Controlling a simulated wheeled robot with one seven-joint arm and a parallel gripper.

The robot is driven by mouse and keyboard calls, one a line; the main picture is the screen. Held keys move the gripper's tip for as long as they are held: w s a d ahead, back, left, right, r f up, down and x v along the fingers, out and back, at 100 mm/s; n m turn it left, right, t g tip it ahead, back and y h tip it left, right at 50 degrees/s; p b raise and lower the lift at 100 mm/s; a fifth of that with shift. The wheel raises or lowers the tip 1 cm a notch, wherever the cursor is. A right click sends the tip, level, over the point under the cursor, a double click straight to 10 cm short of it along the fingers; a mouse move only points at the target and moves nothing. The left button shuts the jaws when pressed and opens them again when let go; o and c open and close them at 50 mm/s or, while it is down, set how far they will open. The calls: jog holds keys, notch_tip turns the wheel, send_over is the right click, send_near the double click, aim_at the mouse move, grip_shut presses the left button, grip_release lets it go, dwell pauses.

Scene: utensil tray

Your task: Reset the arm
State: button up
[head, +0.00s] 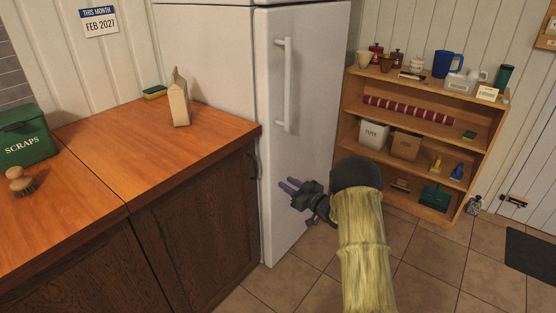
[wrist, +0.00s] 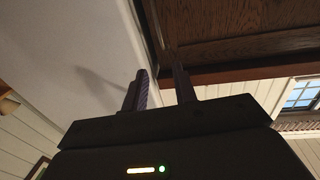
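My gripper (head: 285,184) is out in front of the white fridge (head: 217,50), low and near its lower front, with its fingers toward the left. Its yellow-sleeved arm rises from the bottom of the head view. In the wrist view, my gripper (wrist: 161,78) shows two dark fingers standing apart with nothing between them. Beyond them are the pale fridge side and the dark wooden cabinet front (wrist: 240,28).
The wooden counter (head: 190,150) on the left holds a green scraps bin (head: 25,145), a brush (head: 20,182), a sponge (head: 155,92) and a paper bag (head: 179,100). A loaded shelf unit (head: 425,147) stands at right.

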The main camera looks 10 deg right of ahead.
jog(key=shift+r, duration=0.1)
jog(key=s+d+r+m+g+h, duration=0.3)
jog(key=s+r+m+h, duration=0.2)
jog(key=s+h, duration=0.3)
jog(key=s+a+m+g+h, duration=0.25)
jog(key=s+g, duration=0.65)
jog(key=s, duration=2.1)
jog(key=w+p+v, duration=0.2)
jog(key=p+v, duration=1)
jog(key=w+r+p+v, duration=0.1)
jog(key=w+p+v, duration=0.2)
jog(key=p+v, duration=0.9)
jog(key=shift+a+r+p, duration=0.15)
jog(key=shift+a+p, duration=0.15)
jog(key=shift+a, duration=0.2)
